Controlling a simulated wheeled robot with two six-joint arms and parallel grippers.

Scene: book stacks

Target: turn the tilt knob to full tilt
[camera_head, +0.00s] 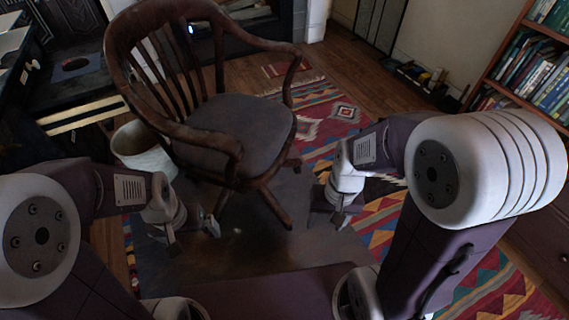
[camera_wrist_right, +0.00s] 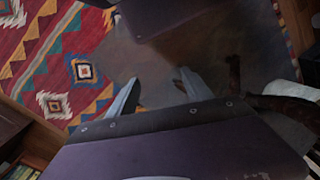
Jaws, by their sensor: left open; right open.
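A wooden swivel armchair (camera_head: 240,130) with a dark grey seat stands upright in the head view. I cannot make out a tilt knob; the underside of the seat is hidden. My left gripper (camera_head: 193,236) is open and empty, low in front of the chair and left of its front leg. My right gripper (camera_head: 326,212) is open, right of the chair's front leg and apart from it. In the right wrist view its two fingers (camera_wrist_right: 155,88) are spread with only dark floor between them. A dark brown curved piece, apparently a chair leg (camera_wrist_right: 284,106), shows to their right.
A pale wastebasket (camera_head: 143,155) stands left of the chair. A patterned rug (camera_head: 385,215) lies to the right and behind. A bookshelf (camera_head: 520,65) is at the far right, dark furniture at the left. Dark floor (camera_head: 245,240) in front of the chair is clear.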

